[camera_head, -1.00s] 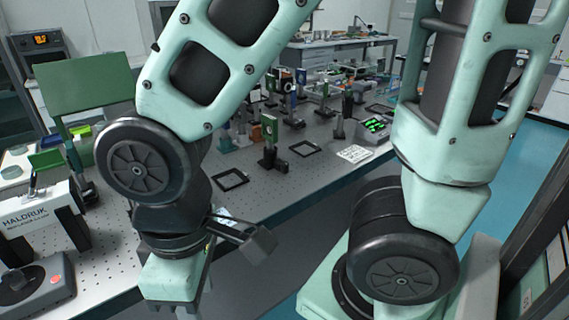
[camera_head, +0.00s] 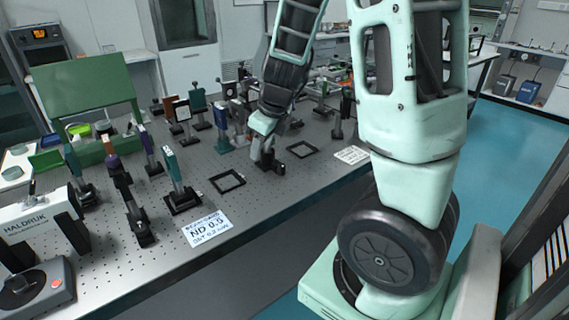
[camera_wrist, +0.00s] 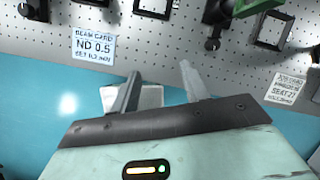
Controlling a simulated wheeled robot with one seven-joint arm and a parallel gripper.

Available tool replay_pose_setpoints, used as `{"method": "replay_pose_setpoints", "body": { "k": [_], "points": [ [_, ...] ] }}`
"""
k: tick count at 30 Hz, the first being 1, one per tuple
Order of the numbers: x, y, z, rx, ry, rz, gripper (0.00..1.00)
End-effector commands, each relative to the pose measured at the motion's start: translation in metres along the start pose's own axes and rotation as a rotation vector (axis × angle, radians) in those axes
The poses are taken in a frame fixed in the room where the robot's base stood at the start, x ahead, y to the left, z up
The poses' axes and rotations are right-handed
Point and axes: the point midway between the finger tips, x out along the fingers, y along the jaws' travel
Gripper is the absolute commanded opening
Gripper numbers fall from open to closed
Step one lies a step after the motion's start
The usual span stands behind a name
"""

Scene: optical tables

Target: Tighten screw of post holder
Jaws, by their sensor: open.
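Several post holders stand on the perforated optical table (camera_head: 290,190); I cannot tell which one the task means. One holds a teal plate (camera_head: 174,168) on a dark foot near the front edge. In the wrist view a dark post holder (camera_wrist: 213,28) with a green part beside it stands at the top, beyond my fingertips and to their right.
Square black frames lie left (camera_head: 228,181) and right (camera_head: 302,149) of my gripper. A beam card (camera_head: 208,228) lies at the front edge and another card (camera_head: 352,155) farther right. A HALDRUK device (camera_head: 35,220) stands at left. Blue floor (camera_head: 500,140) is clear at right.

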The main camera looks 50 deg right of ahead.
Motion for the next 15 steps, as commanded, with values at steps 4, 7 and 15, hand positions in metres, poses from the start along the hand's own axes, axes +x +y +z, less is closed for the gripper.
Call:
{"method": "replay_pose_setpoints", "body": {
  "k": [4,7,15],
  "points": [
    [-0.008,-0.059,-0.024,0.413,-0.009,-0.099,0.46],
    [-0.012,-0.079,-0.034,0.557,-0.019,-0.135,0.46],
    [0.012,-0.088,-0.04,0.616,-0.023,-0.149,0.46]
  ]
}}
